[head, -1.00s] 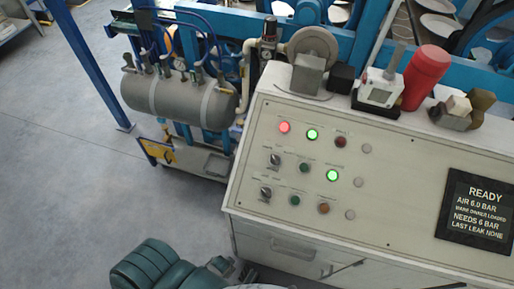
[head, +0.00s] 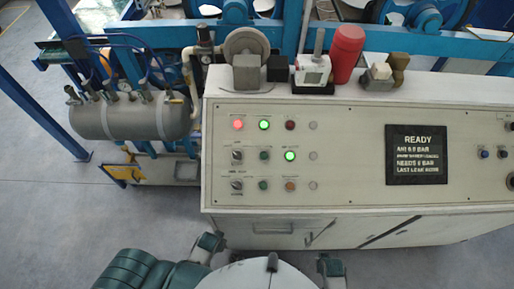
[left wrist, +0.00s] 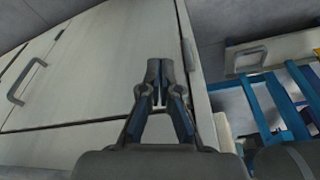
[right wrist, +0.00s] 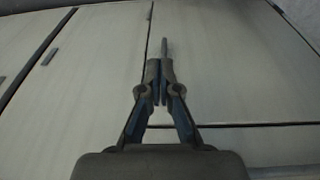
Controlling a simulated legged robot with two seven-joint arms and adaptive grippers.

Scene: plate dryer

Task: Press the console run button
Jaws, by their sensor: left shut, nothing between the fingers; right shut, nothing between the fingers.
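The console panel (head: 355,140) faces me in the head view. It carries rows of round buttons and lamps: a lit red one (head: 238,125), a lit green one (head: 264,125), another lit green one (head: 290,156), unlit dark green ones (head: 263,185), an orange one (head: 290,186) and two selector knobs (head: 237,157). Their labels are too small to read, so I cannot tell which is run. The screen (head: 416,154) shows READY. My left gripper (left wrist: 159,72) is shut and empty before pale cabinet doors. My right gripper (right wrist: 160,72) is shut and empty, also facing pale doors.
On the console top stand a red cylinder (head: 347,53), a small white meter (head: 312,70) and a grey block (head: 246,72). An air tank (head: 130,117) stands left of the console. Further controls (head: 484,154) sit right of the screen.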

